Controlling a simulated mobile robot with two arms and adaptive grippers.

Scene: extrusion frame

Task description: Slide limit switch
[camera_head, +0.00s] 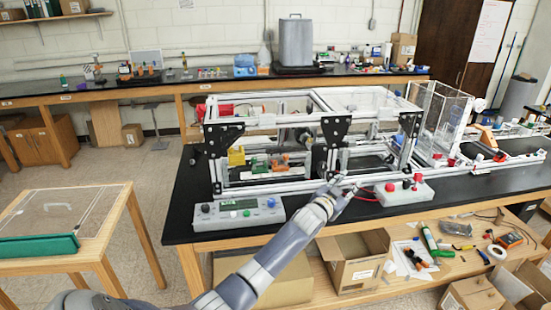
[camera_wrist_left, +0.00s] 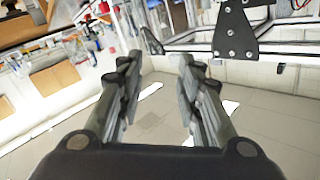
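The aluminium extrusion frame (camera_head: 270,118) stands on the black bench, with black corner plates (camera_head: 335,128) on its front. My left arm reaches in from the bottom, and my left gripper (camera_head: 342,190) is at the frame's lower front rail, near the middle plate. In the left wrist view its two fingers (camera_wrist_left: 158,92) are apart, with nothing between them. A black plate (camera_wrist_left: 232,35) of the frame shows beyond the right finger. I cannot make out the limit switch for certain in either view. My right gripper is not in view.
A grey control box (camera_head: 238,213) with a display sits left of my gripper on the bench's front edge. A white box with red buttons (camera_head: 404,192) sits to the right. Open cardboard boxes (camera_head: 355,262) stand on the lower shelf. A side table (camera_head: 65,212) is at left.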

